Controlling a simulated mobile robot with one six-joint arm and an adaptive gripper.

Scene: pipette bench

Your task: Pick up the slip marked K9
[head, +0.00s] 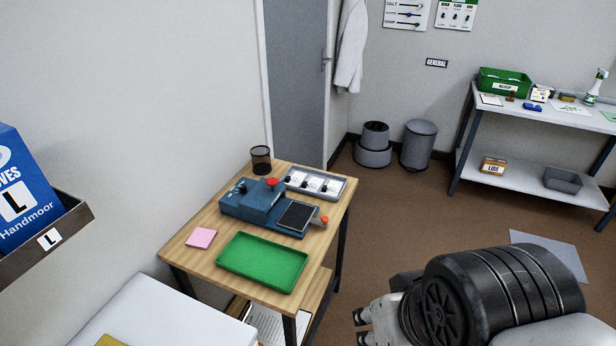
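No marking K9 is readable in the head view. A grey tray with compartments (329,195) at the back of the wooden table holds white slips or labels (313,182) with small dark marks, too small to read. My gripper (358,326) is at the bottom of the view, right of the table's front corner and partly cut off by the lower edge. Its two fingertips point left and look apart, with nothing seen between them. It is well apart from the grey tray.
The wooden table (196,256) also bears a blue device (252,207), an empty green tray (262,262), a pink pad (201,238) and a black mesh cup (261,160). Papers lie on its lower shelf. Bins (418,146) and a grey bench (464,102) stand farther back; brown floor lies between.

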